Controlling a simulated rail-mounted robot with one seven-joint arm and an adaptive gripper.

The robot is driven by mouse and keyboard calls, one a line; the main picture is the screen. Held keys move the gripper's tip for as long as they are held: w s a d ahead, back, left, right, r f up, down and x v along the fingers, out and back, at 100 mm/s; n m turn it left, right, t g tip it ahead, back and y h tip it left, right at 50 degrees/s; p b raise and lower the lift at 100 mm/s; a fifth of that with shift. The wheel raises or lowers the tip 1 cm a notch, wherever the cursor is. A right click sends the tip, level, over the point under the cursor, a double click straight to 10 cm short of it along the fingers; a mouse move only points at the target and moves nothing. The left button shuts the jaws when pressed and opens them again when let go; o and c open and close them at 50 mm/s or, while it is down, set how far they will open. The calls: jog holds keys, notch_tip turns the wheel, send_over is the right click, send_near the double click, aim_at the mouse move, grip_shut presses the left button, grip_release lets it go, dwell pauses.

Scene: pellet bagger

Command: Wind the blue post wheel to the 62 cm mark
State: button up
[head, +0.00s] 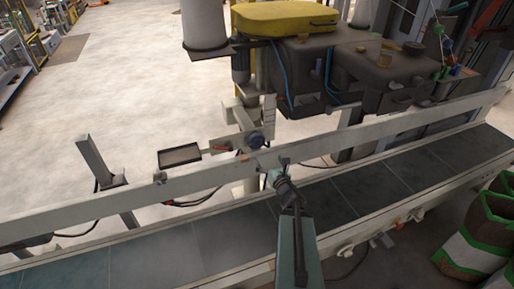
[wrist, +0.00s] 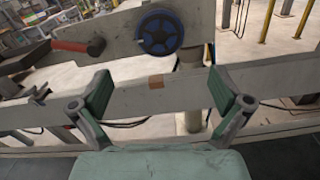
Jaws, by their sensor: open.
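The blue post wheel (wrist: 159,32) is a spoked handwheel on a pale plate, at the top middle of the wrist view. In the head view the wheel (head: 255,140) is small and dark blue, on the post behind the rail. My gripper (wrist: 161,95) is open and empty, its two green-padded fingers spread wide. The wheel lies beyond and above the fingertips, apart from them. In the head view my gripper (head: 277,178) is just in front of the rail, below the wheel.
A pale guard rail (head: 205,178) runs between my gripper and the wheel's post. A red-handled lever (wrist: 75,46) sits left of the wheel. A dark conveyor belt (head: 170,258) passes below my arm. The bagger machine with a yellow lid (head: 285,17) stands behind. Filled bags (head: 478,235) stand at right.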

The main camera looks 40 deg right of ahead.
aim_at(257, 142)
jog(key=b+x, duration=0.2)
jog(key=b, duration=0.4)
jog(key=b+x, duration=0.2)
jog(key=b, duration=0.4)
jog(key=b+x, duration=0.2)
jog(key=b, duration=0.5)
jog(key=shift+w+f, duration=0.25)
jog(key=shift+w, duration=0.1)
jog(key=x, duration=0.5)
jog(key=shift+w+d+r, duration=0.2)
jog(key=shift+w, duration=0.15)
jog(key=c, duration=1)
